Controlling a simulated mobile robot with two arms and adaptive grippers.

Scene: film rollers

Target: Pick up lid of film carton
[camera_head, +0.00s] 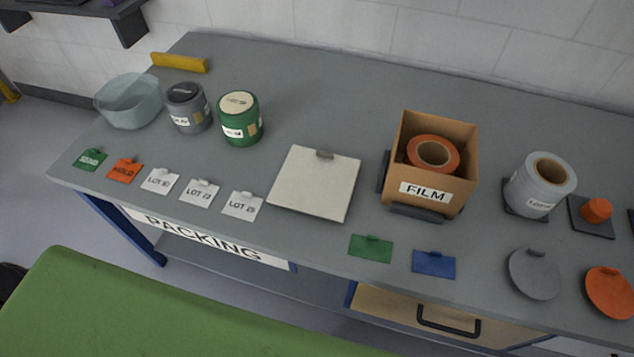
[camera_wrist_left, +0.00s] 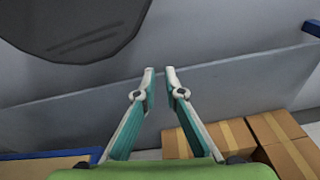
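The film carton (camera_head: 428,192) is an open brown box labelled FILM, standing right of centre on the grey table in the head view. An orange roll (camera_head: 433,156) sits inside it. A flat, off-white square plate with a small grey tab at its back edge, which looks like the lid (camera_head: 312,186), lies on the table left of the carton, apart from it. My left gripper (camera_wrist_left: 159,71) shows only in its wrist view, with a narrow gap between its fingertips and nothing between them. Its distance to the lid cannot be told. My right gripper is not in view.
Left of the lid are several tags, a green can (camera_head: 240,121), a grey can (camera_head: 188,110) and a bluish tub (camera_head: 130,103). Green (camera_head: 371,248) and blue (camera_head: 433,264) tags lie in front. A grey roll (camera_head: 532,188) stands right. Cardboard boxes (camera_wrist_left: 275,135) show in the wrist view.

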